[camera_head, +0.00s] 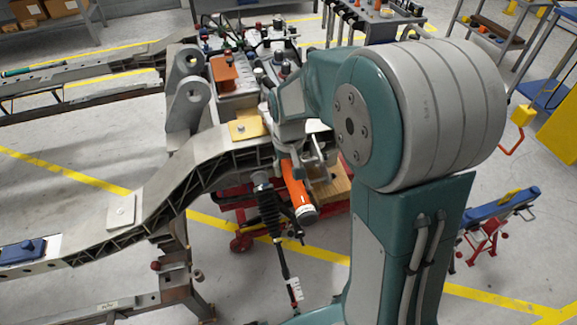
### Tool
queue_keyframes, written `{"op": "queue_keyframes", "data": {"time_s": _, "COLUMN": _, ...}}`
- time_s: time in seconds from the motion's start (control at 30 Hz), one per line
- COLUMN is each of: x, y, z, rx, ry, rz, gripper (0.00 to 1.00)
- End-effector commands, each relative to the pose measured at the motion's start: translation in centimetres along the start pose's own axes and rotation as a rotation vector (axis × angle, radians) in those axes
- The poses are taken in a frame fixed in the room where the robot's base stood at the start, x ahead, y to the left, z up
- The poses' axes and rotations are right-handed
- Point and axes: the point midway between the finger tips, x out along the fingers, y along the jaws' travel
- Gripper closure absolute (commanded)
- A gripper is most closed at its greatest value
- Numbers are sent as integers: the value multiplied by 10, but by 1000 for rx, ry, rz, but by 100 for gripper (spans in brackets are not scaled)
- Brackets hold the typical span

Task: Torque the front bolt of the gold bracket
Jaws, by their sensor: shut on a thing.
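The gold bracket (247,128) is a flat yellowish plate on top of the grey chassis rail (190,165), near the picture's centre. A small bolt head seems to show on the plate; I cannot make out its front bolt clearly. My gripper (287,160) is just right of the bracket, beside the rail. It is shut on an orange tool (297,187) with a dark and pale lower end, which hangs down at a slant. My arm covers part of the gripper and the area right of the bracket. I cannot tell whether the tool touches a bolt.
A black shock absorber (270,215) hangs below the rail. A cart with tools (375,22) stands behind. A small red stand (487,232) is at right. Floor at lower left is partly clear.

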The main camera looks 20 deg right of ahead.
Motion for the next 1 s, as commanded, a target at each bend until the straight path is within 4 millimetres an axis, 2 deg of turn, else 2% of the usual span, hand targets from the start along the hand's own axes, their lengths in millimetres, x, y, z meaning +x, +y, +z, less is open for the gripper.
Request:
{"op": "queue_keyframes", "data": {"time_s": 0.5, "x": 0, "y": -14, "z": -2, "rx": 56, "ry": 3, "rz": 1, "gripper": 100}}
{"op": "queue_keyframes", "data": {"time_s": 1.0, "x": 0, "y": -16, "z": -2, "rx": 68, "ry": 4, "rz": 1, "gripper": 100}}
